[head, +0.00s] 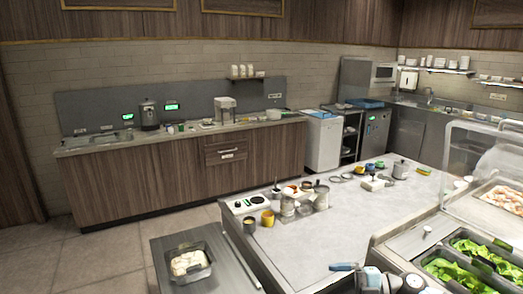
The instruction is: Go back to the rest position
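My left gripper is not in view. Grey and pale blue rounded parts, likely links of my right arm, show at the bottom edge right of centre. I cannot make out two fingertips there, so I cannot tell whether my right gripper is open or shut. A small blue piece (343,267) lies or is held at the left end of these parts, over the front of the grey counter (330,243). Whether it touches the counter or a gripper is unclear.
On the counter stand a white scale (250,202), yellow cups (267,218) and metal pots (321,196). A clear tub (188,262) sits on a side surface at lower left. Trays of greens (455,271) are at lower right, below a clear guard (470,165). The counter's middle is bare.

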